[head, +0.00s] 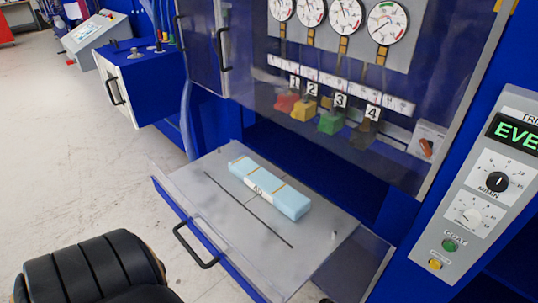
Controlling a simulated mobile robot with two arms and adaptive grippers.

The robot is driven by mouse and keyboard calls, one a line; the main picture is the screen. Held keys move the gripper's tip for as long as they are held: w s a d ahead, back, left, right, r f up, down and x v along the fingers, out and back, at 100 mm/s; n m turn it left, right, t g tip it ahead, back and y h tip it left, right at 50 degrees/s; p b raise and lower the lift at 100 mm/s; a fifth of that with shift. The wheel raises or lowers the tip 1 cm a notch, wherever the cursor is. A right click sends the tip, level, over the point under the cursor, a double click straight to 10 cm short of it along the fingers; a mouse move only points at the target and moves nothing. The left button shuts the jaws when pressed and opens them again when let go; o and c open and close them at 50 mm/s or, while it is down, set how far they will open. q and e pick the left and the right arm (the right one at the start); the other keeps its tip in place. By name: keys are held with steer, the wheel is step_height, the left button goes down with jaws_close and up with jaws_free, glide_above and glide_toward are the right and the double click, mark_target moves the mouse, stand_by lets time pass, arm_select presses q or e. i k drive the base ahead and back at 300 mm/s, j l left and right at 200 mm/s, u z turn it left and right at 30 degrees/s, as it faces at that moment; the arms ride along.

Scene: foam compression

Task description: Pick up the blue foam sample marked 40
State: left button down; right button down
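The light blue foam sample (290,201) is a long block lying flat on a grey pull-out shelf (205,170). No gripper fingers show in the head view, and nothing touches the block.
The shelf has a blue front with a black handle (193,247) and a dark slot line in front of the block. Behind it stands a blue machine with gauges (345,15) and numbered coloured knobs (330,122). A control panel (480,195) is at right. Open floor lies left.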

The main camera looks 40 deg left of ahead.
mark_target(290, 201)
steer(key=u, duration=1.4)
